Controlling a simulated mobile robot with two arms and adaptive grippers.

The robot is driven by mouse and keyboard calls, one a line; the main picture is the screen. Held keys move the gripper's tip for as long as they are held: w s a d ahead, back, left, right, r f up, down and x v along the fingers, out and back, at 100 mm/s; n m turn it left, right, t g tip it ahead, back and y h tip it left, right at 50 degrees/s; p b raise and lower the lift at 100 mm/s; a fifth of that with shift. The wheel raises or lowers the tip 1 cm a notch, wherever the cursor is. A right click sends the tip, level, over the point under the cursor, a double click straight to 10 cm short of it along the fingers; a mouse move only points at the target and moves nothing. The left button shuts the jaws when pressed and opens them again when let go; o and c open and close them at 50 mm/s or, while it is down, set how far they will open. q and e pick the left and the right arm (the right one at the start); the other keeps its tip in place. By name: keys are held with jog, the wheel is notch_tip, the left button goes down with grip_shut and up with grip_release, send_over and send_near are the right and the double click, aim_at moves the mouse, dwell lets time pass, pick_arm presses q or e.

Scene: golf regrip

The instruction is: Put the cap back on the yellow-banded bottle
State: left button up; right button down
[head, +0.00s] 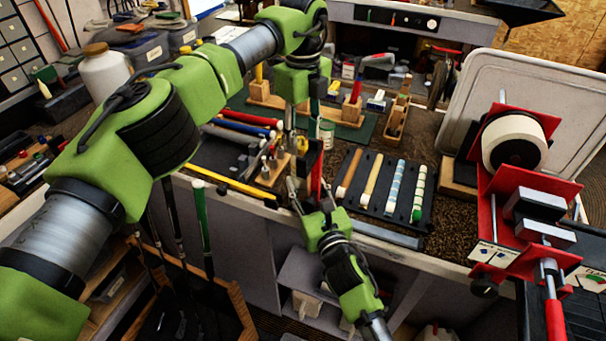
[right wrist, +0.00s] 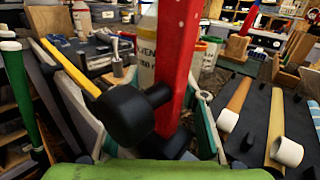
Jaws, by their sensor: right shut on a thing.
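My left gripper (head: 302,122) points down over the bench, its two fingers apart; I make out nothing held between them. A white bottle (right wrist: 147,45) with dark lettering and a yellow band stands upright in the right wrist view, partly hidden by a red piece (right wrist: 178,65). A yellow patch below my left gripper in the head view is probably this bottle (head: 302,145). My right gripper (head: 307,183) is at the bench's front edge, shut on the red piece, which has a black round knob (right wrist: 125,115) beside it. I cannot pick out the cap.
A black tray (head: 375,208) of golf grips lies right of my right gripper. A white cup with a green rim (head: 326,133) stands behind it. A red tape stand (head: 492,190) is at the right.

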pick_arm(q)
jog(key=shift+f, duration=0.7)
